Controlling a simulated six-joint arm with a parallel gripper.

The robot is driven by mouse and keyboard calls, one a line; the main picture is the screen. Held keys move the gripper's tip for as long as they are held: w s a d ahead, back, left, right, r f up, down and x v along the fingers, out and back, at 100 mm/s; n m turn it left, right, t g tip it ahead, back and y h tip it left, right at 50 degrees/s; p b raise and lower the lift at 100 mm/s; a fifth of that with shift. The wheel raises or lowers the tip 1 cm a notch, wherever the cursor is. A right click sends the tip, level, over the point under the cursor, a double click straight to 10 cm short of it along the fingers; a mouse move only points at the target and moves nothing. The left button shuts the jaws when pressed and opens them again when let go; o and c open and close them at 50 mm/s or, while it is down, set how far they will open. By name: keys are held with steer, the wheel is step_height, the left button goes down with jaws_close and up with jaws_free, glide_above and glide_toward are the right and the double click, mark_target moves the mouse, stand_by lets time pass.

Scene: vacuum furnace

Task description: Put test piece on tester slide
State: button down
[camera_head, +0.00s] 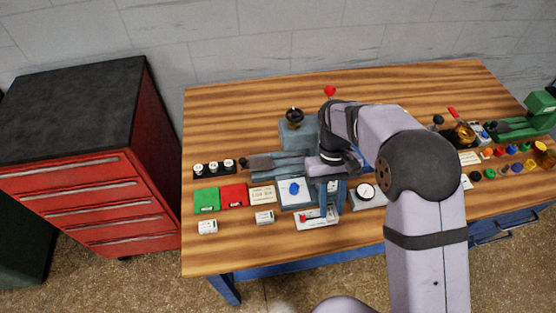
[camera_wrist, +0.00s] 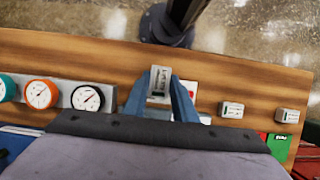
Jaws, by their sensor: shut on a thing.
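My gripper (camera_wrist: 160,93) shows in the wrist view with its two blue fingers shut on a test piece (camera_wrist: 160,79), a small pale block with a dark printed label. In the head view my gripper (camera_head: 337,203) is above the front middle of the bench, and my wrist hides part of what lies behind it. Two similar labelled blocks lie apart on the wood at the front left (camera_head: 264,217) (camera_head: 207,227). A blue-grey machine (camera_head: 300,130) with a black knob stands behind my wrist. I cannot tell which part is the tester slide.
A round dial gauge (camera_head: 366,191) sits right of my gripper. A white plate (camera_head: 318,223) with a red lever is just below it in the picture. Green (camera_head: 206,201) and red (camera_head: 234,195) trays lie left. A green machine (camera_head: 540,108) stands far right. The bench's back left is clear.

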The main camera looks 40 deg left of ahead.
steer(key=s+a+r+n+t, duration=0.1)
steer(key=s+a+n+t, duration=0.3)
steer(key=a, duration=0.6)
step_height(320, 180, up, 8)
steer(key=n+t+y, duration=0.4)
steer(key=n+y, duration=0.1)
steer(key=n, duration=2.3)
glide_above(261, 161)
steer(key=s, duration=0.1)
steer(key=shift+s+d+f+p, duration=0.1)
steer(key=shift+d+p, duration=0.2)
steer(key=shift+f, duration=0.15)
steer(key=shift+f+p, duration=1.6)
steer(key=shift+f, duration=3.3)
steer(key=c, duration=1.7)
jaws_free()
steer(key=shift+f+g, duration=0.15)
steer(key=shift+g, duration=0.15)
steer(key=shift+c, duration=0.2)
